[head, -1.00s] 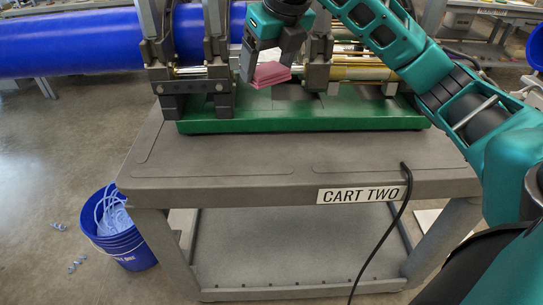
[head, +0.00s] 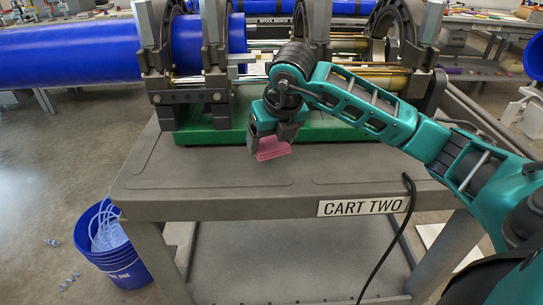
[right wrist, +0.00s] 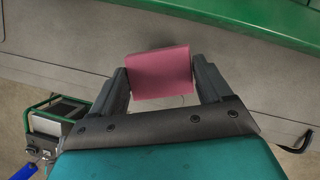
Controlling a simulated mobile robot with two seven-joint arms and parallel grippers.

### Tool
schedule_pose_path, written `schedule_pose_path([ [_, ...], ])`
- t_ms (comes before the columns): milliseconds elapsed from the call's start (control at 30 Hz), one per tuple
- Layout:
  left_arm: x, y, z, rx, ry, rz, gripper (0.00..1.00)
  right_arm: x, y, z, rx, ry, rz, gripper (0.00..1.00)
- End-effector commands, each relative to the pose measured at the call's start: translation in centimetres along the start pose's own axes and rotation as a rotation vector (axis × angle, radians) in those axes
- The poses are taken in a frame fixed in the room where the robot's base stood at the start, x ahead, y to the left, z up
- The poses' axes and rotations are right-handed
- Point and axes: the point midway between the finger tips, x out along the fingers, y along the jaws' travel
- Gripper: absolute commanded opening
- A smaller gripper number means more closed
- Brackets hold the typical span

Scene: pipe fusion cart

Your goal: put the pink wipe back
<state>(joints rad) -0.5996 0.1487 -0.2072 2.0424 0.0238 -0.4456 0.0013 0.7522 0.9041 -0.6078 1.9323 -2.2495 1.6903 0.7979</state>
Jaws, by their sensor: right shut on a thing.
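The pink wipe (head: 272,148) is a folded pink pad. My right gripper (head: 271,140) is shut on it and holds it over the grey top of the cart marked CART TWO (head: 225,178), in front of the green base of the fusion machine (head: 228,134). In the right wrist view the wipe (right wrist: 160,73) sits between the two dark fingers of the gripper (right wrist: 162,80), with grey cart top behind it. I cannot tell its exact height above the top. My left gripper is not in view.
A blue pipe (head: 70,52) lies in the machine's clamps at the left. A blue bucket (head: 118,250) with pale blue shavings stands on the floor left of the cart. A black cable (head: 392,240) hangs over the cart's front edge. The front of the cart top is clear.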

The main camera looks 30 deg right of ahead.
Motion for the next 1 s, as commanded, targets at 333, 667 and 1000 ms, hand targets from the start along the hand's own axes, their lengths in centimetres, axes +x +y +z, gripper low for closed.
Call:
schedule_pose_path([
  [333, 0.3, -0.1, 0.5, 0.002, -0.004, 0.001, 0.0, 4.0, 0.0, -1.7, -0.001, 0.004, 0.0, 0.5],
  [667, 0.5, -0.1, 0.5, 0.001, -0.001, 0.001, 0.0, 4.2, 0.0, -1.8, -0.001, 0.001, 0.0, 0.5],
  [1000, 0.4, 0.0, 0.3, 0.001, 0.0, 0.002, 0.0, 4.1, 0.0, -1.8, -0.001, 0.001, 0.0, 1.0],
])
